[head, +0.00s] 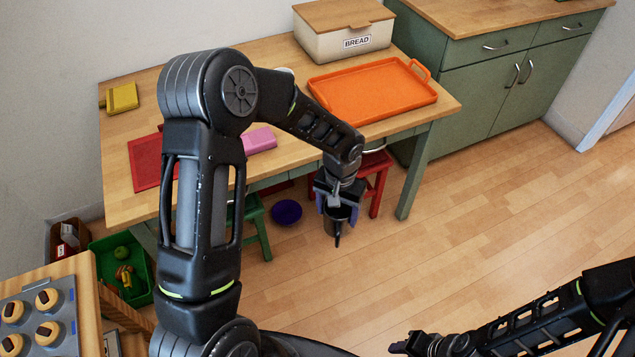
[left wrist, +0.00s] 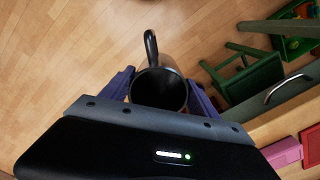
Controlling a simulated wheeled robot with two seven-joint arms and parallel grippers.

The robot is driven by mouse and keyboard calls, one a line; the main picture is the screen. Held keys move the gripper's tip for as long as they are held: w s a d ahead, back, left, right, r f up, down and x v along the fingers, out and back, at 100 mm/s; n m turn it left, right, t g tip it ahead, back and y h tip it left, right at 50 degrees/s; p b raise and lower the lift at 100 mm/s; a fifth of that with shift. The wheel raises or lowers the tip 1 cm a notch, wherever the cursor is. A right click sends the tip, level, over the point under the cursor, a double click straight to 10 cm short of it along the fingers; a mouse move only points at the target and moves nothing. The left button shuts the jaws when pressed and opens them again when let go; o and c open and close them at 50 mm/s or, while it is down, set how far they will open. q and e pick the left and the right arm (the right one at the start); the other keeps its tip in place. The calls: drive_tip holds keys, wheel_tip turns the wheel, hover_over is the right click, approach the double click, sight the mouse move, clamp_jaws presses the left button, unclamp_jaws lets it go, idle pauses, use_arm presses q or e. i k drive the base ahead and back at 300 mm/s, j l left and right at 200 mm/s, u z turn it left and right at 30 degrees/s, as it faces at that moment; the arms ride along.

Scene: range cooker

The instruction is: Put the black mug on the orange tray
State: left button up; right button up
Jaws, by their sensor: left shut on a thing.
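The black mug (head: 338,219) is held in my left gripper (head: 337,200), in front of the table's front edge and above the floor. In the left wrist view the mug (left wrist: 159,88) sits between the two purple fingers of the left gripper (left wrist: 160,95), its dark opening facing the camera and its handle pointing away. The orange tray (head: 375,92) lies on the table, behind and to the right of the gripper, and looks empty. My right gripper (head: 405,345) is at the bottom of the head view; its fingers are too unclear to read.
The wooden table (head: 440,104) also holds a bread box (head: 343,40), a pink block (head: 259,140), a red mat (head: 148,163) and a yellow item (head: 122,98). A red stool (head: 375,175) and a green stool (head: 255,215) stand at its front. A purple bowl (head: 287,212) is on the floor.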

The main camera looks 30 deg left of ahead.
sight(363, 82)
drive_tip(key=i+l+z, duration=0.35)
drive_tip(key=i, duration=0.15)
drive_tip(key=i+l+z, duration=0.15)
drive_tip(key=i, duration=0.5)
drive_tip(key=i+l+z, duration=0.15)
drive_tip(key=i, duration=0.5)
drive_tip(key=i+l+u, duration=0.1)
drive_tip(key=i+u, duration=0.35)
drive_tip(key=i+l+u, duration=0.2)
drive_tip(key=u, duration=0.25)
drive_tip(key=i+l+u, duration=0.45)
drive_tip(key=k+j, duration=0.05)
